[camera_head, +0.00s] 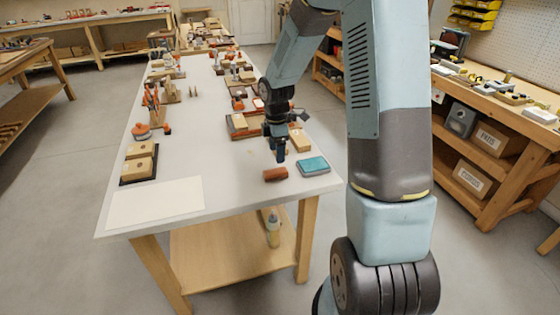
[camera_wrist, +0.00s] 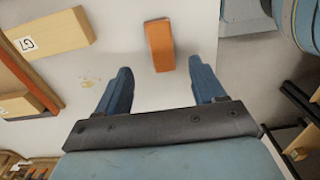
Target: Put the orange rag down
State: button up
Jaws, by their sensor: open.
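A small orange-brown piece, which I take to be the orange rag (camera_head: 275,175), lies on the white tabletop (camera_head: 215,140) near its front right edge. It looks like a narrow folded or rolled block. In the wrist view the orange rag (camera_wrist: 159,42) lies just beyond and partly between the fingertips, with clear space on both sides. My gripper (camera_head: 280,157) points down above the table, just behind the rag in the head view. In the wrist view its two blue fingers are spread with nothing held. I cannot tell its exact height above the table.
A teal pad (camera_head: 313,166) lies right of the rag by the table edge. A pale wooden block (camera_head: 300,142) and a wooden tray (camera_head: 238,126) stand behind. The wrist view shows a wooden block labelled G7 (camera_wrist: 50,38). The tabletop left of the rag is clear.

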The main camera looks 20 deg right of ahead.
jog(key=s+r+m+t+h, duration=0.1)
jog(key=s+r+m, duration=0.4)
jog(key=r, duration=0.5)
jog(key=s+r+m+t, duration=0.25)
jog(key=s+r, duration=0.35)
jog(key=r, duration=0.4)
jog(key=s+r+m, duration=0.2)
jog(key=s+m, duration=0.1)
jog(key=s, duration=0.2)
jog(key=s+r+m+t, duration=0.1)
jog(key=s+r+m, duration=0.2)
jog(key=s, duration=0.3)
jog(key=s+r+m+t+y, duration=0.1)
jog(key=s+r+m, duration=0.1)
jog(key=s+m, duration=0.2)
jog(key=shift+s+d+r, duration=0.25)
jog(key=shift+s+d, duration=0.2)
jog(key=shift+s, duration=0.7)
jog(key=shift+m, duration=0.25)
jog(key=shift+c, duration=0.5)
